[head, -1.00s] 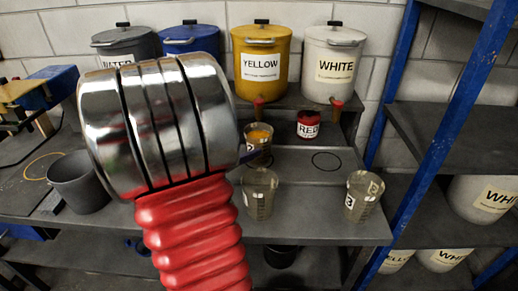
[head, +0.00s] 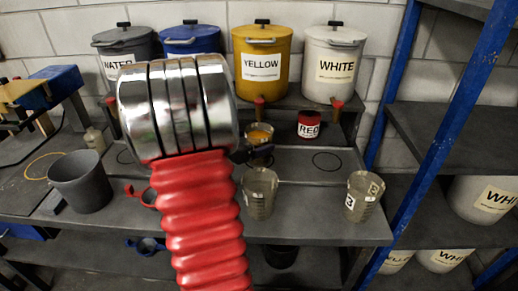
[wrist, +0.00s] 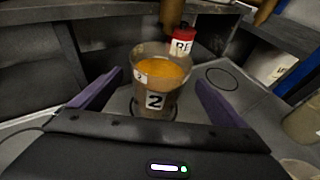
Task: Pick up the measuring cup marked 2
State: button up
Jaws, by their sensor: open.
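The measuring cup marked 2 (wrist: 155,101) is clear, holds orange-yellow liquid and stands upright in a dark ring on the bench. In the head view the cup (head: 260,134) is partly hidden by my arm and gripper. My gripper (wrist: 159,78) is open, with its purple fingers on the left and right of the cup. In the head view only a dark bit of my gripper (head: 243,152) shows beside the cup.
A red can (head: 311,125) stands behind the cup on the right. A clear cup (head: 260,195) and a cup marked 3 (head: 363,197) stand in front. A grey bucket (head: 80,182) is at left. Yellow (head: 262,65) and white (head: 333,65) drums stand above. An empty ring (head: 327,161) is clear.

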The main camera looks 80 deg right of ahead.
aim_at(266, 135)
jog(key=shift+r+x, duration=0.2)
jog(key=shift+x, duration=2.15)
jog(key=shift+w+d, duration=0.1)
jog(key=shift+c, duration=0.5)
jog(key=c, duration=1.8)
jog(key=shift+r, duration=0.1)
jog(key=shift+c, duration=1)
